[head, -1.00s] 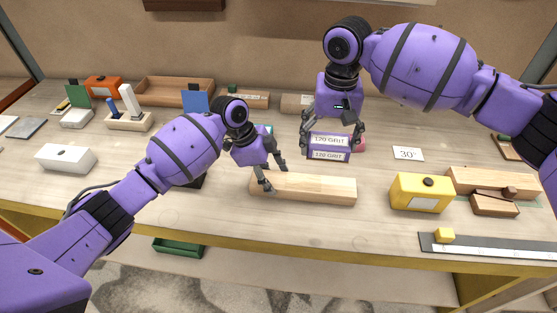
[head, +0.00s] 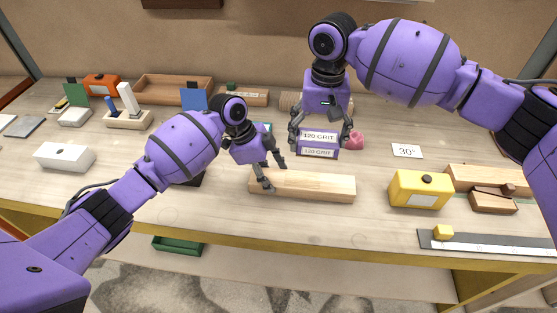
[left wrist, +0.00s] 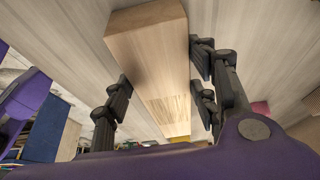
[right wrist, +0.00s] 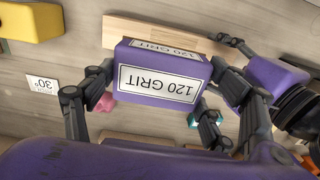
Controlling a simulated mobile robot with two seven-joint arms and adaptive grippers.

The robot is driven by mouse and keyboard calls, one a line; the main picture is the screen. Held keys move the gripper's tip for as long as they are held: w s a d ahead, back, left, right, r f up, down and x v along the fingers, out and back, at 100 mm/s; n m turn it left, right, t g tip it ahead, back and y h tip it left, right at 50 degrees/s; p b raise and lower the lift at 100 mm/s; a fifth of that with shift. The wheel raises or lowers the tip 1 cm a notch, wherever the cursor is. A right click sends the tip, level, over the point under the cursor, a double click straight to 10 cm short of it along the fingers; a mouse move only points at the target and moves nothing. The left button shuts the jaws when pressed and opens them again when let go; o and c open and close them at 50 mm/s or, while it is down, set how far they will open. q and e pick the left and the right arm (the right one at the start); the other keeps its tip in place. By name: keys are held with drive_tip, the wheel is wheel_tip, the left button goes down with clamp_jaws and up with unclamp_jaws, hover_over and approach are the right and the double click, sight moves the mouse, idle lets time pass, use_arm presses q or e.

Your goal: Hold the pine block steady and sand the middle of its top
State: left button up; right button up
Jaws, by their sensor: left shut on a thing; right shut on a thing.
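The pine block (head: 315,187) lies lengthwise near the front of the bench. My left gripper (head: 276,177) is shut on its left end, with fingers on both long sides; the block also shows between the fingers in the left wrist view (left wrist: 150,48). My right gripper (head: 320,147) is shut on a purple sanding block (head: 318,137) labelled 120 GRIT. It holds the sanding block behind the pine block in the head view, apart from it. In the right wrist view the sanding block (right wrist: 160,75) partly covers the pine block (right wrist: 150,35).
A yellow box (head: 420,190) stands right of the pine block, with wooden pieces (head: 493,203) beyond it. A steel rule (head: 490,243) lies at the front right. A pink object (head: 355,141) and a 30° card (head: 407,151) lie behind. A white box (head: 65,157) is far left.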

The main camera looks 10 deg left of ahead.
drive_tip(key=shift+a, duration=0.1)
drive_tip(key=shift+f, duration=5.75)
drive_tip(key=shift+f, duration=0.7)
drive_tip(key=shift+a+r, duration=0.15)
drive_tip(key=shift+a, duration=1.55)
drive_tip(key=shift+d+r, duration=0.1)
drive_tip(key=shift+d, duration=1.2)
drive_tip(key=shift+a, duration=0.1)
